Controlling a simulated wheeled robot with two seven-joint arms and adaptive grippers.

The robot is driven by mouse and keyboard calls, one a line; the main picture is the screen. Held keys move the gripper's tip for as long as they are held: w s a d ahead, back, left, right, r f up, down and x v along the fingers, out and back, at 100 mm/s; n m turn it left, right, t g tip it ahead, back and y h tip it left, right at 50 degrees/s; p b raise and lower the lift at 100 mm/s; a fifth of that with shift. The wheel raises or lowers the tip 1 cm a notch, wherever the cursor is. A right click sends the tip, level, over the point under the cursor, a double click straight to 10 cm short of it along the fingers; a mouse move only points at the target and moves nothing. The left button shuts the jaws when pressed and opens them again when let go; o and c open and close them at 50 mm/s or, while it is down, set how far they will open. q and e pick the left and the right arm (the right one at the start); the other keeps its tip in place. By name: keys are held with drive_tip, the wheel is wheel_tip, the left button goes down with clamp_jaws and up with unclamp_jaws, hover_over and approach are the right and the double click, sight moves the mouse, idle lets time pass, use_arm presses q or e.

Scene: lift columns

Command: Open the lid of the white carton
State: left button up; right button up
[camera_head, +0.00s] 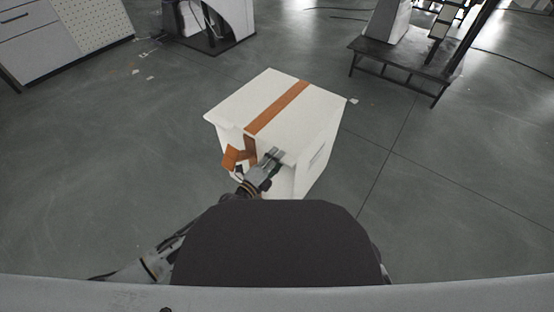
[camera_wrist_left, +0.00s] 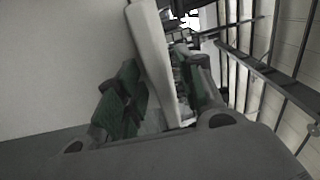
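The white carton (camera_head: 315,158) stands on the floor ahead of me in the head view. Its lid (camera_head: 250,100) lies across the top, with an orange-brown strip (camera_head: 278,105) running over it and a loose orange end (camera_head: 232,157) hanging at the near side. My left gripper (camera_head: 272,156) is at the near edge of the lid. In the left wrist view its green-padded fingers (camera_wrist_left: 165,98) stand either side of a white panel edge (camera_wrist_left: 153,55). The left pads look close to the panel; a gap shows on the right side. My right gripper is out of view.
A white cabinet (camera_head: 60,40) stands at the back left. A dark low table (camera_head: 400,62) with equipment stands at the back right. The grey floor around the carton is mostly clear, with small scraps at the left.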

use_arm(q)
drive_tip(key=shift+w+d, duration=0.25)
drive_tip(key=shift+w, duration=0.1)
drive_tip(key=shift+c, duration=0.3)
clamp_jaws()
